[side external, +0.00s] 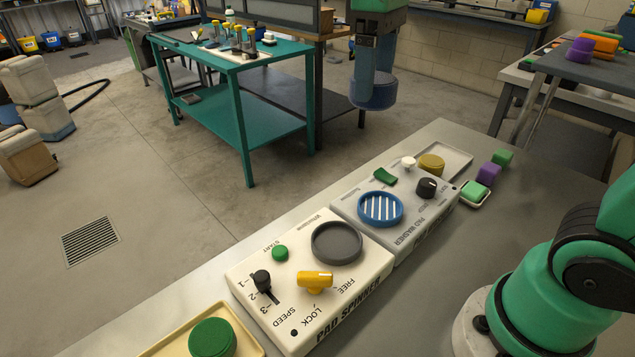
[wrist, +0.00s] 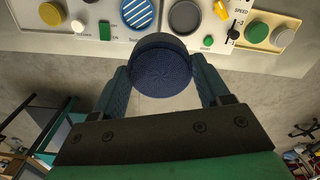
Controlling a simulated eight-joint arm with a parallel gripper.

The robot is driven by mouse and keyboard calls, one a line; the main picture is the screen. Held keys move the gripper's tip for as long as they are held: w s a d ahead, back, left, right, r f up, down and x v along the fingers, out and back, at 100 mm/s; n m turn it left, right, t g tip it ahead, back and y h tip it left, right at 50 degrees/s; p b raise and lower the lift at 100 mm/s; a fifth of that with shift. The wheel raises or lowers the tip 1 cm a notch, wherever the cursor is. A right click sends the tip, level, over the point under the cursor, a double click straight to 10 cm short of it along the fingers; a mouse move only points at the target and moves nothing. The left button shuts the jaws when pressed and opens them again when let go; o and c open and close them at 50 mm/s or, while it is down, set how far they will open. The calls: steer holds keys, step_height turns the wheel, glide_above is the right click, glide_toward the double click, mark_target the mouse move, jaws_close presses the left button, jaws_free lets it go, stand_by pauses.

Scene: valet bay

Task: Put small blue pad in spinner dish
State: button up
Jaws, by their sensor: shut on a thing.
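My gripper (side external: 373,80) is shut on a round dark blue pad (side external: 372,96), held level in the air well above the bench. In the wrist view my gripper (wrist: 161,80) has the blue pad (wrist: 162,76) between its two fingers. The spinner dish (side external: 337,243) is a round grey recess on the white pad spinner (side external: 302,318). It is empty and lies beyond the pad in the wrist view (wrist: 185,17). The spinner has a yellow knob (side external: 314,282), a black speed lever (side external: 262,280) and a green start button (side external: 280,253).
The pad washer (side external: 410,218), with a blue slatted dish (side external: 380,208), adjoins the spinner. A cream tray (side external: 250,338) holds a green pad (side external: 212,338). A grey tray (side external: 458,160) holds a yellow pad (side external: 431,163). Green and purple blocks (side external: 489,173) lie at the right. A teal cart (side external: 240,120) stands behind.

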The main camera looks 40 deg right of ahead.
steer(key=a+f+n, duration=0.1)
steer(key=a+n, duration=0.5)
glide_above(336, 243)
step_height(336, 243, down, 14)
steer(key=shift+f, duration=2.45)
steer(key=shift+f, duration=0.1)
steer(key=o, duration=1.2)
